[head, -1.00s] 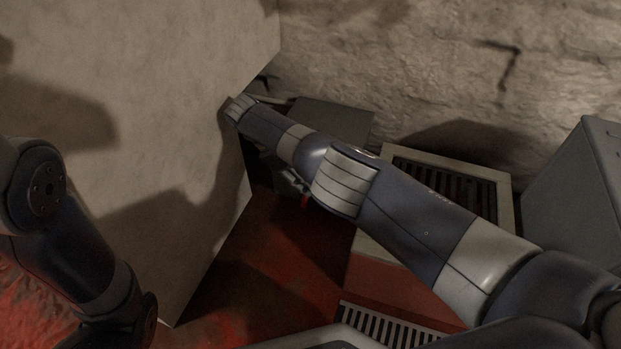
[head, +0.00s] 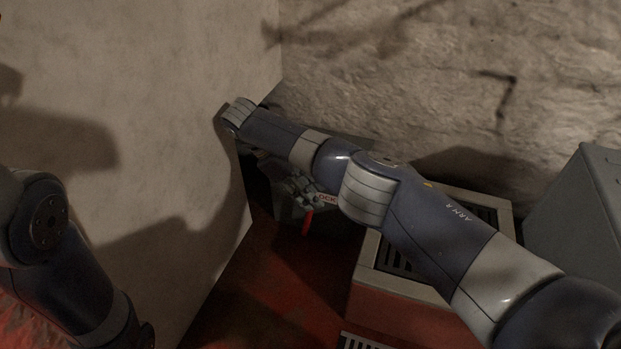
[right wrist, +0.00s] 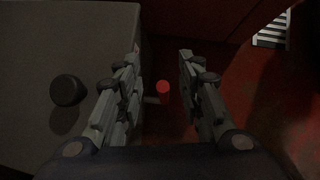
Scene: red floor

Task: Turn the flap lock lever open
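The red lever (head: 307,222) hangs in front of the dark grey box in the corner, below a label that reads in part "OCK". In the right wrist view the red end of the lever (right wrist: 163,90) shows between my two fingers, with a gap on each side. My right gripper (right wrist: 159,58) is open around it, not visibly touching. In the head view my right gripper (head: 303,188) is partly hidden behind my own right arm, just above the lever. My left arm shows at the left edge, but its gripper is out of the picture.
A dark round knob (right wrist: 67,90) sticks out of the grey surface left of my fingers. A pale wall (head: 150,100) stands close on the left, a rough wall (head: 420,70) behind. A framed grille (head: 400,258) and a grey cabinet (head: 590,200) are right. Red floor (head: 265,280) is open in front.

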